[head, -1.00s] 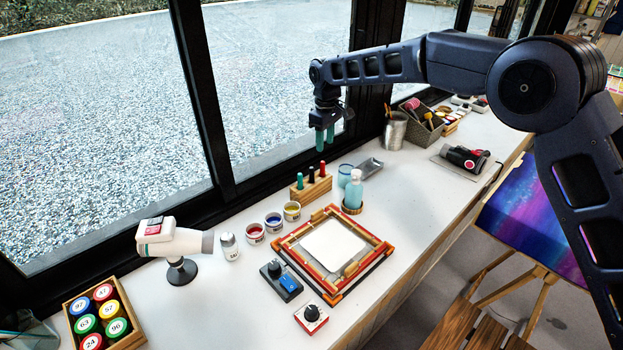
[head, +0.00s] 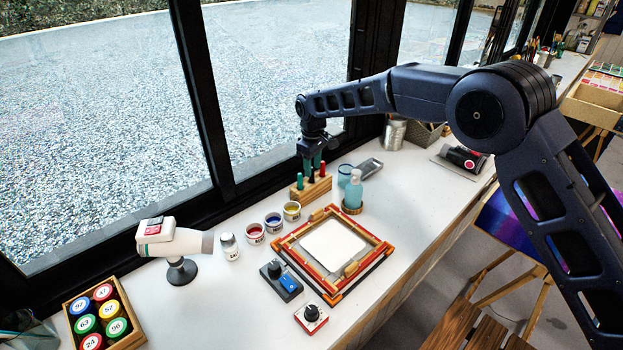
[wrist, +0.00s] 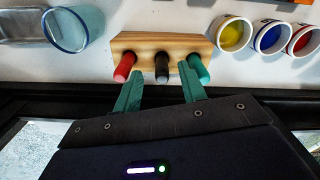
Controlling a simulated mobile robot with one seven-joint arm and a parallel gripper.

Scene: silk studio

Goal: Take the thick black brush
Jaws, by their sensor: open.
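The thick black brush (wrist: 162,69) stands in the middle slot of a small wooden block (wrist: 140,42), between a red-handled brush (wrist: 124,68) and a green-handled one (wrist: 196,68). My gripper (wrist: 158,85) is open, its two green fingers on either side of the black handle in the wrist view. I cannot tell whether the fingers touch any handle. In the head view my gripper (head: 312,166) is right over the wooden block (head: 311,188) and mostly hides the black brush. The red brush (head: 322,168) shows just to its right.
Paint cups (head: 273,222) stand in front of the block. A blue glass (head: 345,176), a bottle (head: 354,190) and a metal scoop (head: 369,168) are to its right. A screen frame (head: 331,252) lies nearer. The window (head: 270,100) is close behind.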

